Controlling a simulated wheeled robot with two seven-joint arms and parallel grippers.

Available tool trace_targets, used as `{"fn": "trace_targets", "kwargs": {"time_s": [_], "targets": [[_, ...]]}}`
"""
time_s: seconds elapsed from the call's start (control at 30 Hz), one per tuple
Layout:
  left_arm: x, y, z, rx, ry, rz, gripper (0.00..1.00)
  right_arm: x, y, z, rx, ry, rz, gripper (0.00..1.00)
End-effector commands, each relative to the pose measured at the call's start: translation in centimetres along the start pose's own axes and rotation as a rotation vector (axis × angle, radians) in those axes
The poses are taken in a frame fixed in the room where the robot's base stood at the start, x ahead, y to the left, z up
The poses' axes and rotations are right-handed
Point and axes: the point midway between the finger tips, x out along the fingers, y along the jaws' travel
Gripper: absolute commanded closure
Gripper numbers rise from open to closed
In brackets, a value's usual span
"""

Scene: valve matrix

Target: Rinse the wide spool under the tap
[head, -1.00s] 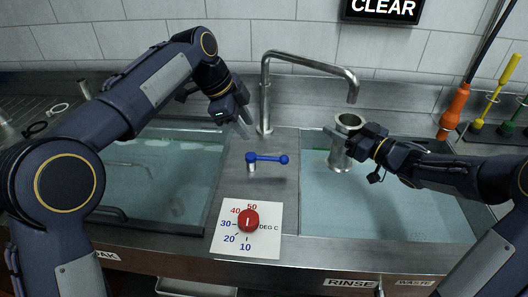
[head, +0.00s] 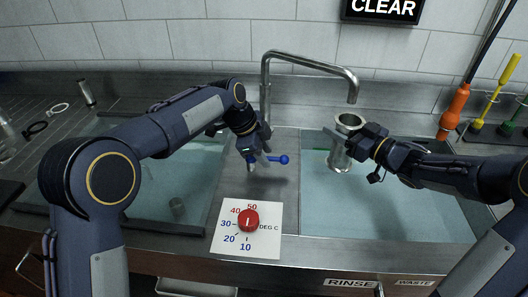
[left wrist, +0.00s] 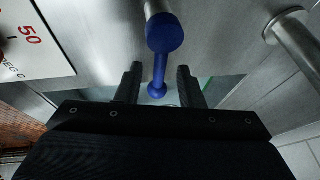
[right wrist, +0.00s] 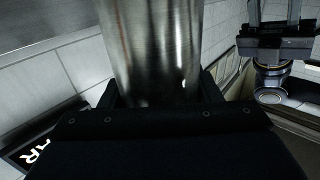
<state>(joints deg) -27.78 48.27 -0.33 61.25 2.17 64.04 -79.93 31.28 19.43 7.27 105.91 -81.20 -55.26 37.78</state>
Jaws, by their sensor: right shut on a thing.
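The wide spool (head: 342,148) is a shiny metal cylinder with a flanged open top, upright above the right basin near the tap. My right gripper (head: 352,140) is shut on its side; the spool fills the space between the fingers in the right wrist view (right wrist: 155,50). The tap (head: 310,62) is a bent steel pipe whose spout ends above the spool, slightly to its right. No water stream shows. My left gripper (head: 262,152) is at the blue tap lever (head: 280,159). In the left wrist view its open fingers (left wrist: 160,85) stand either side of the lever (left wrist: 160,65).
A red temperature dial (head: 248,221) sits on a white plate in front of the lever. The left basin (head: 150,215) and the right basin (head: 420,215) hold water. A sign reading CLEAR (head: 383,9) hangs on the wall. Brushes (head: 490,95) stand at the right.

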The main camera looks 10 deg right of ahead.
Motion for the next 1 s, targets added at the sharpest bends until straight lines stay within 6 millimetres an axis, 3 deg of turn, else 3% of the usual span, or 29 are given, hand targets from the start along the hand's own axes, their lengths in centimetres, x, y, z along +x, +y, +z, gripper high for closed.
{"fn": "trace_targets", "kwargs": {"time_s": [0.1,0.37,0.67,1.0], "targets": [[-0.02,0.0,0.0,0.0,0.0,0.0,0.67,0.02,0.0,-0.13,-0.001,0.003,0.0,0.79],[-0.05,-0.01,0.0,0.0,0.0,0.0,1.0,0.02,-0.01,-0.13,-0.001,0.003,-0.001,0.79],[-0.07,0.0,0.02,0.008,0.002,0.003,1.0,0.02,-0.01,-0.13,-0.001,0.003,-0.001,0.79],[-0.35,0.9,0.24,0.258,0.058,0.106,1.0,0.02,-0.01,-0.14,-0.001,0.003,-0.001,0.79]]}}
